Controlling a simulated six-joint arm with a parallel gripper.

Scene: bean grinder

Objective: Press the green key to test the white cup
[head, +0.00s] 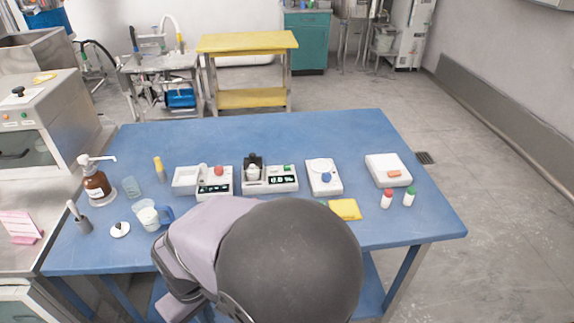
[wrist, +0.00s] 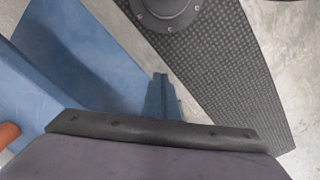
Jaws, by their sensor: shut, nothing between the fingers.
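The green key (head: 288,167) sits on top of a white device (head: 268,188) with a dark lit display, near the middle of the blue table. A small white cup (head: 253,172) stands at the left part of that device, in front of a black block. The display's digits are too small to read for sure. My gripper (wrist: 161,78) shows in the wrist view as narrow fingers close together, empty, with floor and a dark ribbed plate beyond. In the head view it is hidden behind my arm, which fills the lower middle. It touches neither key nor cup, as far as I can see.
A red-key device (head: 218,171) stands left of the green-key one. A blue-knob device (head: 324,175) and a white box (head: 388,170) stand to the right.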

